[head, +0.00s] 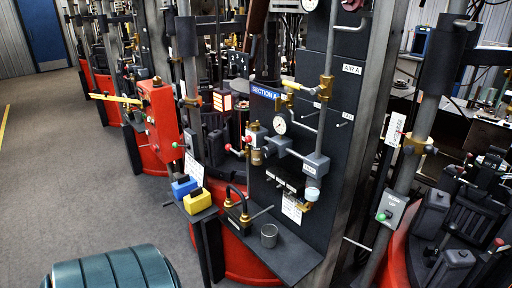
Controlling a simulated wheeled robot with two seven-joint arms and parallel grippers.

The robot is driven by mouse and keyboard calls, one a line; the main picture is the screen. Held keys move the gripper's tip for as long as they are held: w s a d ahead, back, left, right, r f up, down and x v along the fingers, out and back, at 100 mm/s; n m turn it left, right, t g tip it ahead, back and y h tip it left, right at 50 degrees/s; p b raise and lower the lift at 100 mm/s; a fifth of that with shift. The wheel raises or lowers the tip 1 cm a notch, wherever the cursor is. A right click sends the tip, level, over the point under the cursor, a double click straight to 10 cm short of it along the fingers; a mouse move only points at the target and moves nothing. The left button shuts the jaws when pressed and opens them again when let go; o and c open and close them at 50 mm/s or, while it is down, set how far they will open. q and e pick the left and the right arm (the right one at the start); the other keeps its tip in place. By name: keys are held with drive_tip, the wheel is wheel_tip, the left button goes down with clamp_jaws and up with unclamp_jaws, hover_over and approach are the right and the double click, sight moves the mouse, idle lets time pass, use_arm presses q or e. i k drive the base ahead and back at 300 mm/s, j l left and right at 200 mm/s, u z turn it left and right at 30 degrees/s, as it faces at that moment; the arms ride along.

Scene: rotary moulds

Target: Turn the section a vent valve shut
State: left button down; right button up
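The dark section A panel (326,145) stands right of centre, with a blue "SECTION A" label (265,92). The lever appears to lie roughly sideways. A white gauge (279,124) is below it, and a small valve with a red part (252,125) is lower left. Small labels near the pipes are too small to read surely, so I cannot tell which valve is the vent. Neither gripper is in view.
A shelf (283,258) below the panel holds a metal cup (269,235). Blue (184,186) and yellow (198,201) blocks stand left of it. A red cabinet (162,121) and red machine bases line the aisle. The grey floor (65,175) at left is largely clear.

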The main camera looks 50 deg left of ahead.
sight(277, 101)
drive_tip(key=u, duration=1.45)
